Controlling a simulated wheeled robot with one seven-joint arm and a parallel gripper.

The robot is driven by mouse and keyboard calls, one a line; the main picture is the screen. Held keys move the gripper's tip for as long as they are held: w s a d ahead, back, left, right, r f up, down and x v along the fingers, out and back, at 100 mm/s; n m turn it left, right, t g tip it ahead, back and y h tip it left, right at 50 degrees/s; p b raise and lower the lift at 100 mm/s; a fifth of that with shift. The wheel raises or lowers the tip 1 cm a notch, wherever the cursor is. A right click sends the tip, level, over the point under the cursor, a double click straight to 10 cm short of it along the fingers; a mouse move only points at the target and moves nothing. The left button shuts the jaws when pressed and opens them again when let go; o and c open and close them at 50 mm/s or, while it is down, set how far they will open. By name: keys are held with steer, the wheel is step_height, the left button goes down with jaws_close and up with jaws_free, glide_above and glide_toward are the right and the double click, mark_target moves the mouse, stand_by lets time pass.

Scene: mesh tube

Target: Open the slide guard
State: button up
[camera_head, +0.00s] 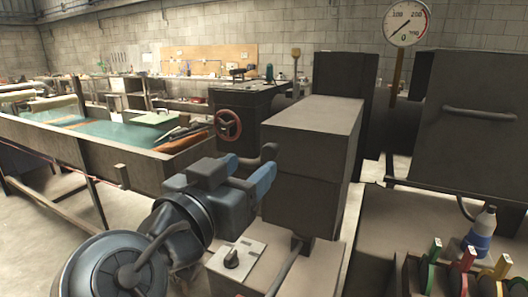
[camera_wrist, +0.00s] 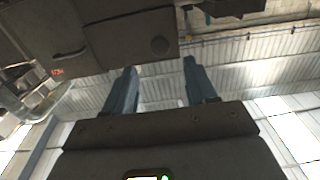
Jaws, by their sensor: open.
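My gripper (camera_head: 251,166) is open, with its blue fingers beside the left face of a dark box-shaped housing (camera_head: 305,165). A dark curved bar (camera_head: 268,152) shows close to the fingertips. I cannot tell whether the fingers touch it. In the wrist view my gripper (camera_wrist: 160,68) is open with nothing seen between its fingers. A dark panel (camera_wrist: 105,38) with a handle (camera_wrist: 68,54) and a round spot lies beyond the fingers. To the right, another dark panel (camera_head: 470,150) carries a horizontal bar handle (camera_head: 478,114). I cannot tell which part is the slide guard.
A control box (camera_head: 236,262) with a black knob stands low, right of my arm. A bottle (camera_head: 480,232) and colored-handled tools (camera_head: 466,260) stand at lower right. A gauge (camera_head: 407,24) rises behind. A long trough (camera_head: 85,145) bounds the left side.

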mark_target(268, 152)
steer(key=p+x, duration=0.1)
steer(key=x, duration=0.6)
steer(key=shift+w+d, duration=0.1)
steer(key=shift+w, duration=0.15)
jaws_close()
stand_by(0.3)
